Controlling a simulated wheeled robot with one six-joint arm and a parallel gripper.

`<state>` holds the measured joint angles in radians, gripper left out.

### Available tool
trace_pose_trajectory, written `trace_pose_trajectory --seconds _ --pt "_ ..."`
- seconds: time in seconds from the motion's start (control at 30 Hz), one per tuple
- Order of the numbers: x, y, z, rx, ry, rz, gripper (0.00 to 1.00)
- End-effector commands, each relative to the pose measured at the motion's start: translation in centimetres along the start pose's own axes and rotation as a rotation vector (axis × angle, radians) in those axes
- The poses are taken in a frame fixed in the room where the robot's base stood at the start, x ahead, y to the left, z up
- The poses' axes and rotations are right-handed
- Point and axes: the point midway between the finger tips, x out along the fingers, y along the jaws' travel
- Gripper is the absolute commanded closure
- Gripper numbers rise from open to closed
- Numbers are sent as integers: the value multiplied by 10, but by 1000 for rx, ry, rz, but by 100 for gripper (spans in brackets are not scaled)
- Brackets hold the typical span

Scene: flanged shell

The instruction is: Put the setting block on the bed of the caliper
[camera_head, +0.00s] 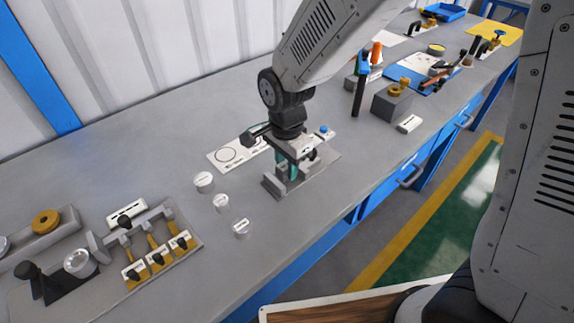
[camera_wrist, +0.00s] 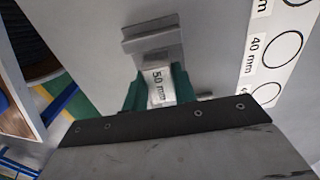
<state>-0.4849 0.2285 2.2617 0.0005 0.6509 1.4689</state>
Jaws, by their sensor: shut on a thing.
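The setting block (camera_wrist: 159,88) is a pale piece marked "50 mm", seen in the wrist view between the two green fingers of my gripper (camera_wrist: 157,84). My gripper (camera_head: 287,170) is shut on it and points down over the caliper (camera_head: 270,184) in the head view. The caliper is a grey fixture with an upright jaw on a flat plate, and its grey jaw (camera_wrist: 152,40) shows just beyond the block in the wrist view. My gripper hides much of the bed and the block in the head view. I cannot tell whether the block touches the bed.
Three pale round blocks (camera_head: 221,203) stand left of the caliper. A white card with circles (camera_head: 214,160) lies behind it, and its "40 mm" mark (camera_wrist: 262,50) shows at right in the wrist view. A lever fixture (camera_head: 190,262) stands at front left. A grey block (camera_head: 391,104) stands at right.

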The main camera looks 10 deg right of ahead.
Motion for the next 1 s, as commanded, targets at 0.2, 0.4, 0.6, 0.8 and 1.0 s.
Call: trace_pose_trajectory --seconds 0.2,0.4,0.6,0.8,1.0 --pt "13 -1 3 -5 0 -1 100" --pt "15 -1 4 -6 0 0 100" --pt "16 -1 5 -7 0 0 51" --pt "16 -2 5 -8 0 0 51" --pt "0 -2 5 -8 0 -4 51"
